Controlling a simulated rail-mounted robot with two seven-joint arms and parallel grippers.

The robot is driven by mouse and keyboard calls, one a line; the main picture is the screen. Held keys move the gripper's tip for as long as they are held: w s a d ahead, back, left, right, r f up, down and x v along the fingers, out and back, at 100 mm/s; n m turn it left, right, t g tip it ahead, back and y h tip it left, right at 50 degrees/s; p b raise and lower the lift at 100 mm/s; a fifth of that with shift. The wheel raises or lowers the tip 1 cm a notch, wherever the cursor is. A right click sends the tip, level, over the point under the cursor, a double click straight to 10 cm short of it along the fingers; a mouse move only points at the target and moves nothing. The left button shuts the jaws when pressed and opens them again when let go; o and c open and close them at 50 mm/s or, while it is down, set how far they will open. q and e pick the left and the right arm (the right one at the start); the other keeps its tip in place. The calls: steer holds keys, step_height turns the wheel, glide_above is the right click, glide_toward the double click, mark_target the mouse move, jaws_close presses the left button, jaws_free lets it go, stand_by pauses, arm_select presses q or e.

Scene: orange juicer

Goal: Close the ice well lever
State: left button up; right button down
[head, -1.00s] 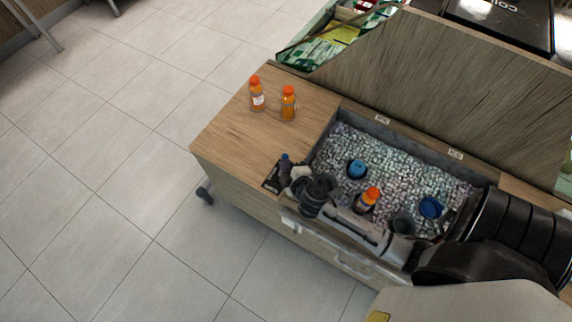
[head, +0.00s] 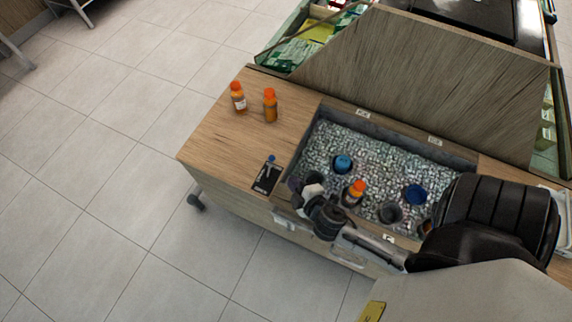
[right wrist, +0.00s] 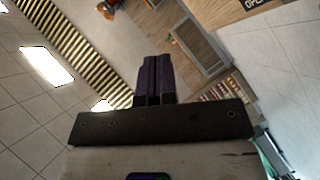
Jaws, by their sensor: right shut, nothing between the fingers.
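The lever (head: 269,167) is a small handle with a blue knob on a black plate (head: 266,181) at the front left corner of the ice well (head: 385,157). The handle points toward the back of the counter; I cannot tell whether that is its open or closed position. My right gripper (head: 294,185) is just right of the plate, over the well's front edge, with a visible gap to the lever. In the right wrist view its dark fingers (right wrist: 154,66) are together and empty. The lever cannot be made out there. My left gripper is not in view.
Two orange bottles (head: 239,98) (head: 270,105) stand on the wooden counter (head: 225,136) left of the well. A wooden panel (head: 420,88) rises behind.

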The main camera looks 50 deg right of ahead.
steer(key=shift+v, duration=1.2)
steer(key=shift+d+r, duration=0.1)
steer(key=shift+r, duration=0.05)
